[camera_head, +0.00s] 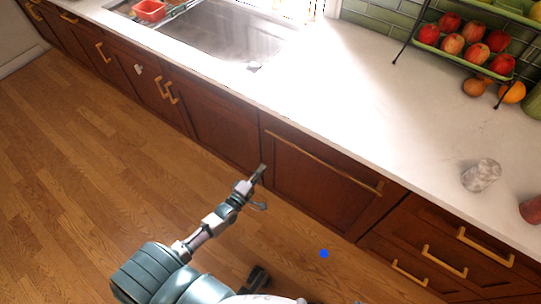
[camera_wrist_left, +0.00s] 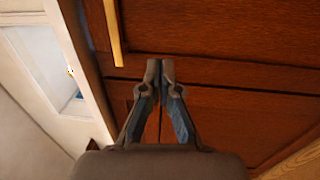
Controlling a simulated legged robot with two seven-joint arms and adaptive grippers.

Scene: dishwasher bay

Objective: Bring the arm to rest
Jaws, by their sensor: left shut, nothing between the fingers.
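My left gripper (camera_head: 259,173) is in front of the brown wooden cabinet doors, below the counter edge, with my left arm reaching in from the bottom left. In the left wrist view the same gripper (camera_wrist_left: 160,66) has its two fingertips together with nothing between them. Behind the fingertips is a brown cabinet front (camera_wrist_left: 210,85) with a gold handle (camera_wrist_left: 113,32). I cannot tell whether the gripper touches the cabinet. My right gripper is not in view.
A white counter (camera_head: 340,110) runs above the cabinets, with a sink (camera_head: 220,30) at the back left. The wooden floor (camera_head: 80,180) at the left is clear.

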